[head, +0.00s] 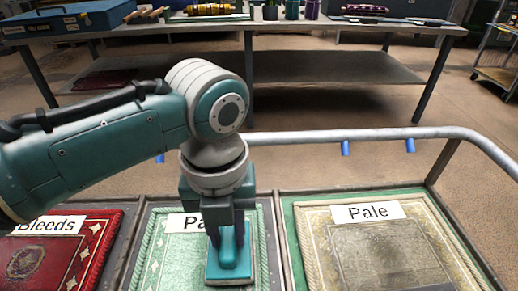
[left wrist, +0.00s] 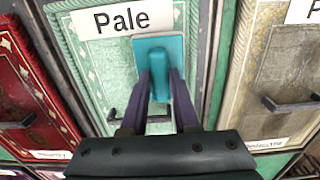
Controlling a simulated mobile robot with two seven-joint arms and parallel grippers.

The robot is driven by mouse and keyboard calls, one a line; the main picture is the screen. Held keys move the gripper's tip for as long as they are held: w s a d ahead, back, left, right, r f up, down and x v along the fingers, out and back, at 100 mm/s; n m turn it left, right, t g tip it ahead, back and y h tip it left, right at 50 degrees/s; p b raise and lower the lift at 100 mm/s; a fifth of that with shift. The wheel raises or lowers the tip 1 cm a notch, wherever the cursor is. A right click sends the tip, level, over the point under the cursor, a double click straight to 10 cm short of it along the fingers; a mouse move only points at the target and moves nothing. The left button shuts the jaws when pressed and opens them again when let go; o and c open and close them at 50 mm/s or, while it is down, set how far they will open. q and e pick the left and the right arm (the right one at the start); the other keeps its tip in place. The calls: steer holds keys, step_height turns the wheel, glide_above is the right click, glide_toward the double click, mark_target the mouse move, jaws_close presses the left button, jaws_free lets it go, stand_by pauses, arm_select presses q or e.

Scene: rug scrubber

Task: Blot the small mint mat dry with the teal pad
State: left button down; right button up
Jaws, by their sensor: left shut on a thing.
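The small mint mat (head: 172,262) lies in the middle bay in the head view, with a white label partly hidden by my arm. In the left wrist view the mint mat (left wrist: 97,72) shows its label "Pale". My left gripper (head: 226,232) is over the mat's right half, pointing down, and is shut on the handle of the teal pad (head: 231,272). The left wrist view shows the teal pad (left wrist: 180,45) beyond the fingers (left wrist: 160,85). The pad is at the mat's surface or just above it; I cannot tell whether it touches. My right gripper is out of view.
A red mat (head: 92,255) labelled "Bleeds" lies left, and a beige mat (head: 455,258) labelled "Pale" lies right. Dark dividers separate the bays. A grey rail (head: 300,138) with blue pegs runs behind them. A workbench (head: 330,27) with tools stands farther back, across open floor.

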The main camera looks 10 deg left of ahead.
arm_select(q)
steer(key=shift+f, duration=0.2)
stand_by(0.4)
steer(key=shift+f+b, duration=0.4)
steer(key=shift+f, duration=0.1)
stand_by(1.7)
step_height(320, 180, up, 5)
steer(key=p, duration=0.5)
steer(key=shift+f, duration=0.15)
